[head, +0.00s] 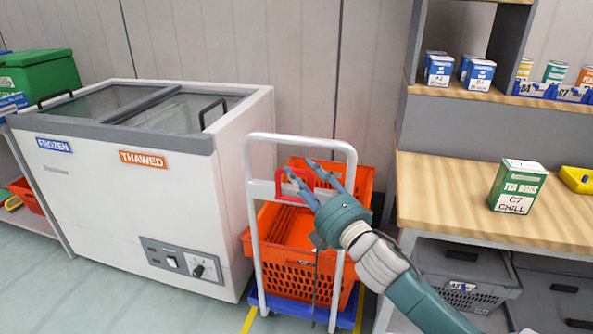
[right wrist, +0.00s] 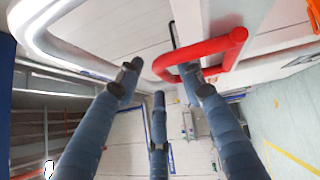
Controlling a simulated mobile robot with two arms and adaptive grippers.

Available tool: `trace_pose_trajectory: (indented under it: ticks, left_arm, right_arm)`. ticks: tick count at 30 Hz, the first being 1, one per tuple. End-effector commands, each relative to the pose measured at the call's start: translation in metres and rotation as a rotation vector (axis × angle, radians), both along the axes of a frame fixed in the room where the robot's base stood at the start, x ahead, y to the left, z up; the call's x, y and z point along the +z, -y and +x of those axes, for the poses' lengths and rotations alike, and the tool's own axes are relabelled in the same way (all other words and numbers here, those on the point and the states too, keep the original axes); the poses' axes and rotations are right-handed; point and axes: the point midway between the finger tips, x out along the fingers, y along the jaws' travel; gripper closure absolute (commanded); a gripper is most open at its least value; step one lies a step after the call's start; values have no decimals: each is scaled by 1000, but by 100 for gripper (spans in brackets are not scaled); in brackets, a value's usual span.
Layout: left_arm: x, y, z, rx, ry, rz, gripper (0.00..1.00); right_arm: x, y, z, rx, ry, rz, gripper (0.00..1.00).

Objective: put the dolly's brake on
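The dolly has a white push handle (head: 302,137) and a blue base (head: 288,308). A red lever or loop (head: 283,188) sits on the handle's crossbar. It is large at the top of the right wrist view (right wrist: 232,50). My right gripper (head: 306,178) is at the crossbar with its fingers spread. In the right wrist view my gripper (right wrist: 158,82) is open, and one fingertip overlaps the red lever; I cannot tell whether they touch. Nothing is held. My left gripper is not in view.
Orange totes (head: 298,283) are on the dolly. A white chest freezer (head: 105,220) stands to its left. Floor is clear in front of the freezer.

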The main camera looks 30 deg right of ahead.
Motion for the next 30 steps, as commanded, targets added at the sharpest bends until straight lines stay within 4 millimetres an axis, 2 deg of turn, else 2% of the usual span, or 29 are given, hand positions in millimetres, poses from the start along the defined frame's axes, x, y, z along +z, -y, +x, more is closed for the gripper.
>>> trace_pose_trajectory:
  ticks: [6, 17, 18, 24, 30]
  left_arm:
    - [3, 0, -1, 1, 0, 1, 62]
    - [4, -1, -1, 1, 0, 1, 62]
    - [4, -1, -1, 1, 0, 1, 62]
    - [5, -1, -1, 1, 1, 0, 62]
    - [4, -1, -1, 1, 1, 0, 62]
  right_arm:
    - [4, 2, 23, 0, 2, -1, 62]
    - [4, 2, 29, 0, -1, 0, 62]
    - [4, 2, 29, 0, -1, 0, 64]
    - [4, 2, 29, 0, -1, 1, 100]
    - [4, 2, 29, 0, -1, 0, 100]
